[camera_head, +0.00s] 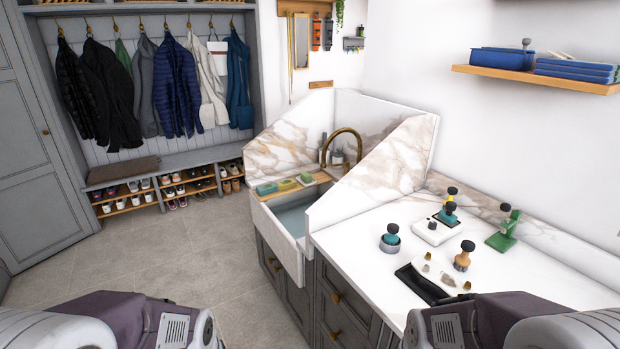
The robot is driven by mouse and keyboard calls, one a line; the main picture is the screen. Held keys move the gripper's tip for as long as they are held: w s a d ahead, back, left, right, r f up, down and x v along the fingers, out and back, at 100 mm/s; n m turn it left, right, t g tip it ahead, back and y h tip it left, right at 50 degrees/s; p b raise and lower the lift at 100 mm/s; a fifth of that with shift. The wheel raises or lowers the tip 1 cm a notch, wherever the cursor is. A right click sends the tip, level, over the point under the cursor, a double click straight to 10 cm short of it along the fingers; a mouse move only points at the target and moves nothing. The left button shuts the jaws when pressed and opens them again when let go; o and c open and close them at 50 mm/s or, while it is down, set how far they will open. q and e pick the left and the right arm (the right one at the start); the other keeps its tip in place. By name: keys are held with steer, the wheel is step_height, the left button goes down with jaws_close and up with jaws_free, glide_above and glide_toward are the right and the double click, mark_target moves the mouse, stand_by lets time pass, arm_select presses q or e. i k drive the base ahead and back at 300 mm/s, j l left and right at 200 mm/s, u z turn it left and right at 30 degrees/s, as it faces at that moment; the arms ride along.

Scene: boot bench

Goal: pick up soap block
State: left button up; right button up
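Several small blocks that look like soap sit in a row on a wooden board (272,194) across the sink. One is a teal block (266,188), one a green block (287,184) and one a pale block (306,178). The picture is too small to tell for sure which are soap. The board rests over the white sink (300,245), which has water in it. Parts of both my arms show at the bottom left and bottom right, far from the blocks. Neither gripper's fingers can be seen.
A brass tap (343,133) arches over the sink. Marble splash panels (385,165) stand around it. The white counter (350,240) at right holds a black tray (420,285), a teal-topped pot (390,238) and several knobbed tools. The floor (180,250) left of the sink is clear.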

mark_target(307, 177)
steer(key=i+j+z, duration=0.95)
steer(key=j, duration=0.2)
steer(key=i+j+z, duration=0.2)
steer(key=j+z, duration=0.25)
steer(key=j, duration=0.3)
steer(key=i+j+z, duration=0.15)
steer(key=j+z, duration=0.35)
steer(key=j, duration=0.35)
steer(key=j+z, duration=0.45)
steer(key=j, duration=0.45)
steer(key=k+j+z, duration=0.2)
steer(key=j+z, duration=0.3)
steer(key=j, duration=0.35)
steer(key=k+j+z, duration=0.3)
steer(key=j+z, duration=0.15)
steer(key=j, duration=0.35)
